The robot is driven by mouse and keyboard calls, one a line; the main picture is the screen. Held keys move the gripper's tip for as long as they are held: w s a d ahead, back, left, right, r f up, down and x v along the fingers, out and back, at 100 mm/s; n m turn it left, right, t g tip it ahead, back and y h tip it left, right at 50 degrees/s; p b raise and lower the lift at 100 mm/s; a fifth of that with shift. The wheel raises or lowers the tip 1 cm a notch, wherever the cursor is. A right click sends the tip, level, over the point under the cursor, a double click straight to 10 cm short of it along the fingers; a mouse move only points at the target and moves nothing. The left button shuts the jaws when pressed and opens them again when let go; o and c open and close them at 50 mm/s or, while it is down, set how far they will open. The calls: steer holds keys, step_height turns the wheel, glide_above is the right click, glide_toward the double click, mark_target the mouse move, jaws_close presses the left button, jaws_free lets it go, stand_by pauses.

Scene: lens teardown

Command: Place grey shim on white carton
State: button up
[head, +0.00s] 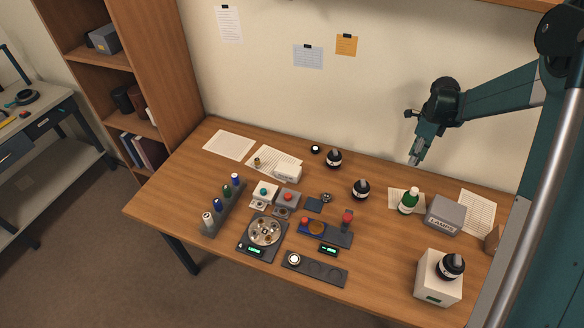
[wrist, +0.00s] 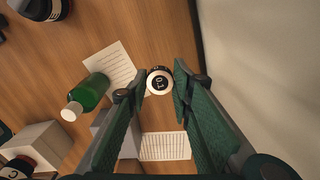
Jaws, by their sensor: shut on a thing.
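My gripper (head: 417,154) is above the back right of the table, near the wall. In the wrist view my gripper (wrist: 160,86) has its fingertips shut on a small round piece that appears to be the grey shim (wrist: 158,82). The piece has a pale rim and a dark centre with a mark like "0.1". The white carton (head: 428,278) stands at the table's front right corner, well apart from my gripper. A black round jar (head: 451,266) sits on its top and covers part of it. The carton also shows at the lower left of the wrist view (wrist: 40,135).
A green bottle (head: 408,202) and a grey box marked LAMPS (head: 445,216) stand between my gripper and the carton. Two more black jars (head: 361,189) (head: 333,158) stand left of the bottle. Trays and a round dial device (head: 264,231) fill the table's middle.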

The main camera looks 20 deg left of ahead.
steer(key=s+a+r+n, duration=0.1)
steer(key=s+a, duration=0.1)
steer(key=a, duration=1)
steer(key=s+a+r+n, duration=0.1)
steer(key=s+a+n, duration=0.1)
steer(key=a, duration=1)
step_height(320, 180, up, 3)
steer(key=n, duration=0.2)
glide_above(287, 168)
steer(key=shift+d+p, duration=0.1)
steer(key=shift+p, duration=0.2)
steer(key=shift+f, duration=3.15)
steer(key=shift+f, duration=0.1)
steer(key=shift+f, duration=1.75)
steer(key=shift+f+b, duration=0.15)
steer(key=shift+b, duration=0.25)
steer(key=o, duration=0.9)
